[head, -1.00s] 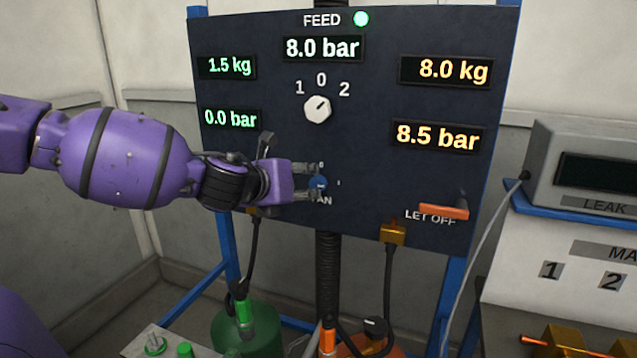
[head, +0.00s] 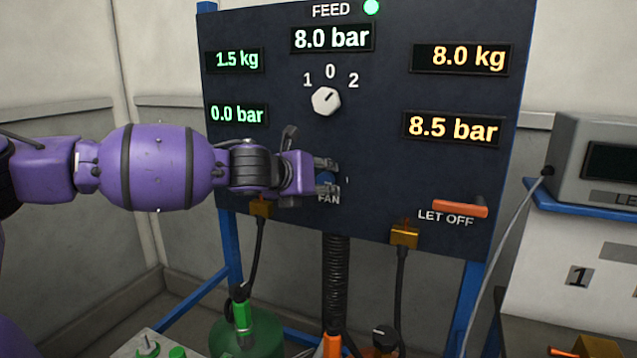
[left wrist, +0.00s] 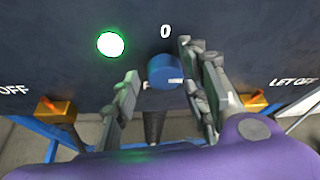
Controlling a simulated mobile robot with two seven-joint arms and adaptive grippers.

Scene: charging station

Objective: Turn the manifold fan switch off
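The blue fan knob (head: 325,177) is low on the dark panel, above the FAN label, mostly hidden behind my left gripper in the head view. In the left wrist view the blue knob (left wrist: 161,68) shows clearly, with a 0 above it and its white mark toward the right. A green light (left wrist: 110,44) glows beside the knob. My right gripper is not in view.
The white feed knob (head: 326,100) sits above on the same panel. An orange let-off lever (head: 460,208) is at lower right. Brass fittings with hoses hang below the panel (head: 404,236). A grey leak unit (head: 590,150) stands at right.

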